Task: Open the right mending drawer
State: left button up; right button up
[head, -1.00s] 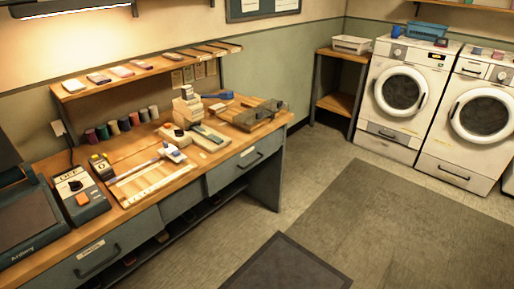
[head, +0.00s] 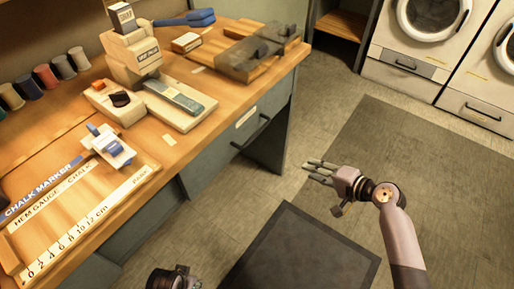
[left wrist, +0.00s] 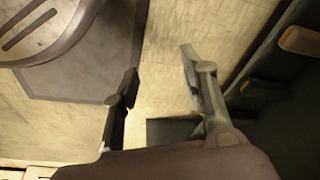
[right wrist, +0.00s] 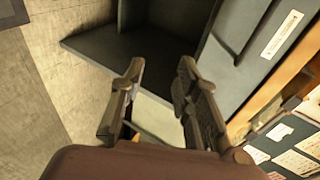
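The right mending drawer (head: 222,154) is a blue-grey front under the wooden bench's right part, with a dark bar handle (head: 262,131) and a pale label. It looks closed. In the right wrist view the labelled front (right wrist: 262,65) is at upper right. My right gripper (head: 308,171) is open and empty, over the floor to the right of the handle and apart from it. Its spread fingers show in the right wrist view (right wrist: 160,72). My left gripper (left wrist: 158,64) is open and empty in the left wrist view; part of that arm shows at the head view's bottom edge.
The bench top (head: 180,150) carries a hem gauge (head: 85,215), thread spools, a stacked block device (head: 135,50) and a wooden clamp-like tool (head: 250,50). A dark mat (head: 300,255) lies on the floor. Washing machines (head: 425,50) stand at the back right. Floor between is clear.

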jog(key=s+a+r+n+y+b, duration=0.15)
jog(key=a+r+y, duration=0.25)
jog(key=r, duration=0.7)
jog(key=b, duration=0.3)
send_near(257, 132)
jog(key=x, duration=0.9)
jog(key=shift+w+a+f, duration=0.1)
jog(key=shift+w+f, duration=0.1)
jog(key=shift+f, duration=0.15)
pick_arm(q)
jog(key=w+v, duration=0.2)
jog(key=v, duration=0.9)
jog(key=shift+r+t, duration=0.4)
pick_arm(e)
jog(key=shift+w+a+f, duration=0.1)
jog(key=shift+w+a, duration=0.1)
jog(key=shift+a, duration=0.1)
pick_arm(q)
jog(key=shift+w, duration=0.15)
pick_arm(e)
grip_shut()
